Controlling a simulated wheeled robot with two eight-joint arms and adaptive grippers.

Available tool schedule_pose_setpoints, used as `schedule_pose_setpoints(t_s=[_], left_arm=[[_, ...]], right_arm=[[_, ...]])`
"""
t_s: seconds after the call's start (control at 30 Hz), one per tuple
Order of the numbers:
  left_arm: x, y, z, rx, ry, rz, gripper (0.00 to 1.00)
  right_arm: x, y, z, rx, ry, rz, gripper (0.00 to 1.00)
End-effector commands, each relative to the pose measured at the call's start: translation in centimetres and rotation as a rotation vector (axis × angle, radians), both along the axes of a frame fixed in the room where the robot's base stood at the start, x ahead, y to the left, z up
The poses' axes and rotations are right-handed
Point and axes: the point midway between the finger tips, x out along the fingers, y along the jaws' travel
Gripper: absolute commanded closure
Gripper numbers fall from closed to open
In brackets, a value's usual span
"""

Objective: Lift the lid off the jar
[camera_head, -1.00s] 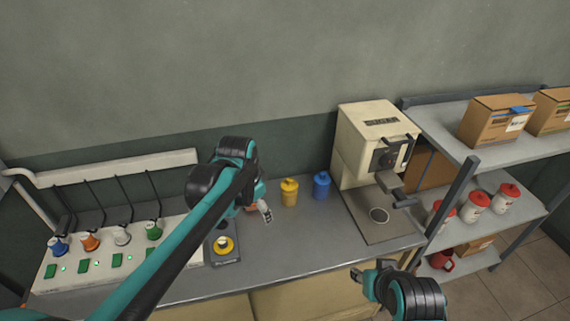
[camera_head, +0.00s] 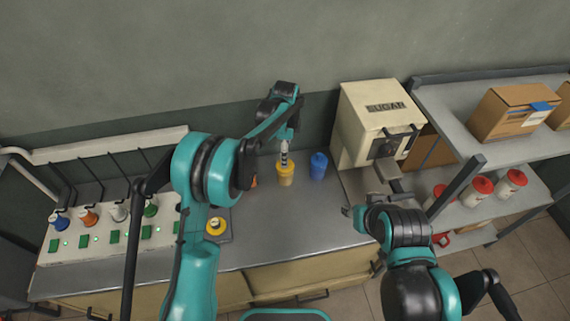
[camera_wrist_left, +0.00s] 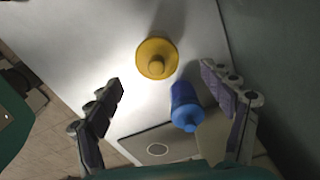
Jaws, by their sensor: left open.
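A yellow jar (camera_head: 285,178) with a knobbed yellow lid stands on the metal counter. My left gripper (camera_head: 284,158) points down just above it. In the left wrist view the lid (camera_wrist_left: 157,60) shows from above, ahead of and between the open fingers of my left gripper (camera_wrist_left: 162,78), which do not seem to touch it. A blue jar (camera_head: 318,167) stands to the right of the yellow one; in the left wrist view the blue jar (camera_wrist_left: 184,105) lies nearer the right finger. My right gripper (camera_head: 348,211) is at the counter's front edge, empty as far as I see; its jaw opening is unclear.
An orange item (camera_head: 254,182) is partly hidden behind my left arm. A cream sugar machine (camera_head: 378,122) stands right of the jars. A panel with coloured knobs (camera_head: 100,237) is at the left. A shelf (camera_head: 450,115) holds boxes and red-lidded jars.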

Motion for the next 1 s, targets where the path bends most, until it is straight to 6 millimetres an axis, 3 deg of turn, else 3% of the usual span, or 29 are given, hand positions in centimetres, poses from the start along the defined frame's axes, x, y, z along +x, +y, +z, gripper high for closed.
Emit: schedule_pose_setpoints(t_s=[0.3,0.53,0.7,1.0], left_arm=[[-0.5,0.2,-4.5,0.000,-0.001,0.002,0.18],[-0.5,0.2,-4.6,0.000,-0.001,0.002,0.18],[-0.5,0.2,-4.6,0.000,-0.001,0.002,0.61],[-0.5,0.2,-4.7,0.000,0.001,0.002,0.64]], right_arm=[[0.0,0.0,-1.3,0.000,0.000,0.000,0.60],[0.0,0.0,-1.2,0.000,0.000,0.000,0.60],[0.0,0.0,-1.2,0.000,0.000,0.000,0.60],[0.0,0.0,-1.2,0.000,0.000,0.000,0.60]])
